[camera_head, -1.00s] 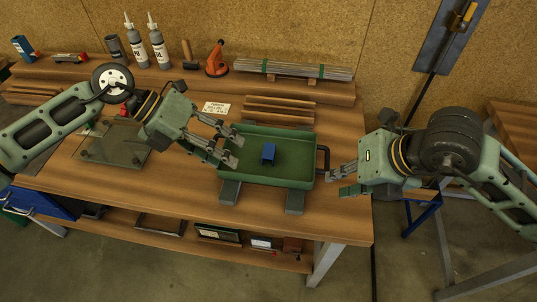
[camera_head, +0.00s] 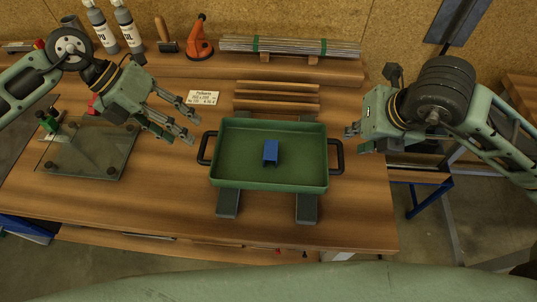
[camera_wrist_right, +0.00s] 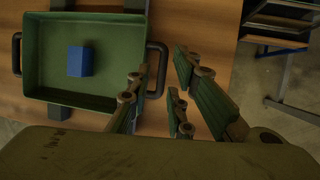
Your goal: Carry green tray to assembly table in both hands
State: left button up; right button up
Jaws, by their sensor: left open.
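The green tray (camera_head: 225,183) sits level on dark grey supports (camera_head: 228,204) on the wooden table, with a small blue block (camera_head: 271,153) inside. It has a black handle at its left (camera_head: 204,150) and another at its right (camera_head: 339,157). My left gripper (camera_head: 186,130) is open and empty, up and left of the left handle, apart from it. My right gripper (camera_head: 355,138) is open and empty, just right of the tray.
A glass plate with dark knobs (camera_head: 85,150) lies at the left. Wooden strips (camera_head: 277,97), a small label card (camera_head: 202,97), bottles (camera_head: 128,28), an orange tool (camera_head: 200,40) and bundled rods (camera_head: 290,47) are behind. The table front is clear.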

aim_at(203, 156)
pick_arm(q)
jog(key=f+b, duration=0.1)
jog(key=f, duration=0.1)
jog(key=f+b, duration=0.2)
jog(key=shift+w, duration=0.2)
pick_arm(e)
jog(key=f, duration=0.4)
jog(key=shift+w, duration=0.2)
pick_arm(q)
jog(key=shift+s, duration=0.15)
pick_arm(e)
jog(key=shift+s, duration=0.1)
pick_arm(q)
jog(key=shift+x, duration=3.85)
pick_arm(e)
jog(key=shift+x, duration=3.95)
jog(key=shift+a+r, duration=0.1)
pick_arm(q)
jog(key=c, duration=0.6)
pick_arm(e)
grip_shut()
pick_arm(q)
grip_shut()
